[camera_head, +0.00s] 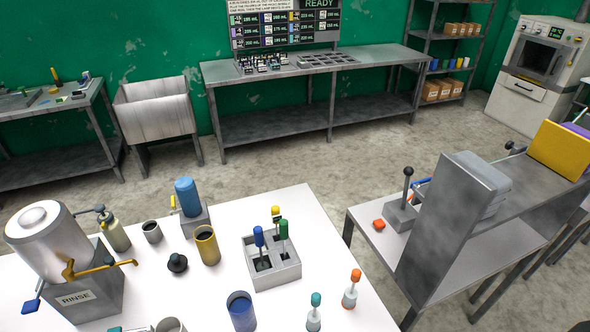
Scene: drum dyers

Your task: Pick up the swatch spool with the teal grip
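A small piece with a teal grip (316,299), which looks like the swatch spool, stands upright on the white table (205,281) near the bottom edge of the view. Its pale lower body shows below the grip. A similar piece with an orange grip (355,275) stands to its right and a little farther back. A grey block (277,276) behind them holds pieces with blue (258,236), green (283,229) and yellow (276,211) tops. Neither of my grippers shows in the head view.
A dark blue cup (241,312) stands left of the teal piece. A yellow cup (207,246), a black knob-like piece (177,263) and a metal tank labelled RINSE (50,243) stand farther left. A separate bench with a grey upright panel (448,225) is at right, across a gap.

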